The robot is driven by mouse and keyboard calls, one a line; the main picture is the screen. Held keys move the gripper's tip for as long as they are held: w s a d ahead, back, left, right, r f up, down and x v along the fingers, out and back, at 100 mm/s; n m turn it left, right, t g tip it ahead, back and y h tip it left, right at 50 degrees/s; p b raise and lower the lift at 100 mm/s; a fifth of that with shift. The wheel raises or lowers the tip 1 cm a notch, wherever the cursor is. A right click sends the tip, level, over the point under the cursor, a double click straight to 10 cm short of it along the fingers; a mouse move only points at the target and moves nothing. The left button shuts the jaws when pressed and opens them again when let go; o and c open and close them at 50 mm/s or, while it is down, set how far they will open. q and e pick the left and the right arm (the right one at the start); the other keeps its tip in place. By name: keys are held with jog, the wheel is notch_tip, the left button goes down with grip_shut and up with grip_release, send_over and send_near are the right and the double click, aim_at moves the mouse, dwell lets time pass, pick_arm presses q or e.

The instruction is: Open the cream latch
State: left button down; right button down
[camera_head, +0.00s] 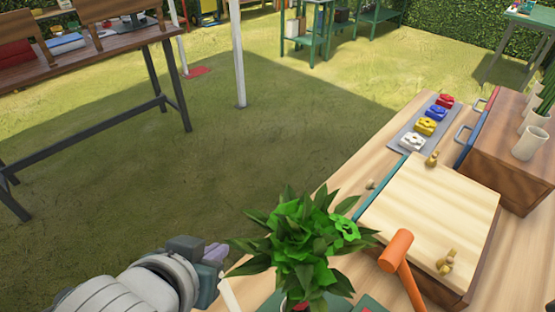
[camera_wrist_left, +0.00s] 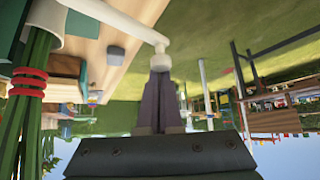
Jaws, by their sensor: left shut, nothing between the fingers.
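A cream bar with a short round knob at its end, which looks like the cream latch (camera_wrist_left: 118,20), runs in from the upper left in the left wrist view. Part of it shows as a pale strip (camera_head: 229,295) beside the plant in the head view. My left gripper (camera_head: 216,254) is at the table's left edge, shut and empty. In the left wrist view its dark fingertips (camera_wrist_left: 160,76) are right at the knob; I cannot tell whether they touch it. The leaves hide the bar's other end in the head view. My right gripper is not in view.
A leafy green plant (camera_head: 303,240) stands close right of my left gripper. Beyond it are an orange mallet (camera_head: 397,250) and a box with a pale lid (camera_head: 430,208). Coloured latch-like pieces sit on a grey panel (camera_head: 398,134). Left of the table is open grass (camera_head: 200,170).

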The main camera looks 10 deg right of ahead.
pick_arm(q)
jog(key=shift+w+a, duration=0.1)
jog(key=shift+a, duration=0.15)
jog(key=shift+w+a, duration=0.45)
jog(key=shift+w, duration=0.25)
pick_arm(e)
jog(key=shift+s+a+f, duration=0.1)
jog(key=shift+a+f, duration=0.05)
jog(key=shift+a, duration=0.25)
